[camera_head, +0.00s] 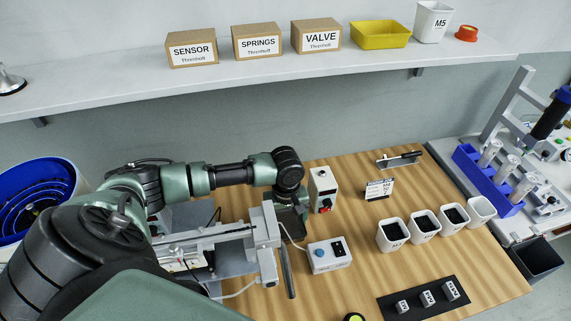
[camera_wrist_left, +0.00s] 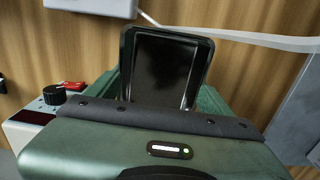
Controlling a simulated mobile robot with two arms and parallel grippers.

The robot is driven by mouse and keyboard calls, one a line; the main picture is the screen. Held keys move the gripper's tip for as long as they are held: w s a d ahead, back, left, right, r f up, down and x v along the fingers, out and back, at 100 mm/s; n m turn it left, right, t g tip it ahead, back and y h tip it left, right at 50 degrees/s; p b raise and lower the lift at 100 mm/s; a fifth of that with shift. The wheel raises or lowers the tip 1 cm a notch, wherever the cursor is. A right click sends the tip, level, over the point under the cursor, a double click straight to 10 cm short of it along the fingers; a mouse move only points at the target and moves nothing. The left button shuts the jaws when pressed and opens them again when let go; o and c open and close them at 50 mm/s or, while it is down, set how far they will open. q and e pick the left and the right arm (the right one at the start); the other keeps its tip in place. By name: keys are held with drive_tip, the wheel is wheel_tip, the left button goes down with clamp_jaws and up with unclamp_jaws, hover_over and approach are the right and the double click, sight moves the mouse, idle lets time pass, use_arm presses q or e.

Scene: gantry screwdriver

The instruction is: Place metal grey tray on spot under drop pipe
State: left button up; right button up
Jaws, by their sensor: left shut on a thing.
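My left gripper (camera_head: 292,222) reaches down beside the grey machine on the wooden bench. In the left wrist view, a dark, rimmed rectangular tray (camera_wrist_left: 160,70) sits at the front of the gripper, and I take it to be the metal grey tray. The gripper is shut on it; its fingertips are mostly hidden. The tray is hard to make out in the head view. A slanted grey tube (camera_head: 287,272), possibly the drop pipe, stands at the machine's right end, nearer than the gripper. The spot under it cannot be made out. My right gripper is not in view.
A white box with a red switch (camera_head: 322,186) stands close to the gripper's right. Another control box (camera_head: 329,256) stands nearer, with a cable. Several white bins (camera_head: 390,236) stand farther right. A blue round feeder (camera_head: 40,197) is at left. Bare wood lies between boxes and bins.

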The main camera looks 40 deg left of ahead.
sight(286, 227)
use_arm(q)
drive_tip(key=shift+f, duration=2.4)
drive_tip(key=o, duration=1.3)
drive_tip(key=shift+f, duration=0.1)
drive_tip(key=shift+o, duration=0.2)
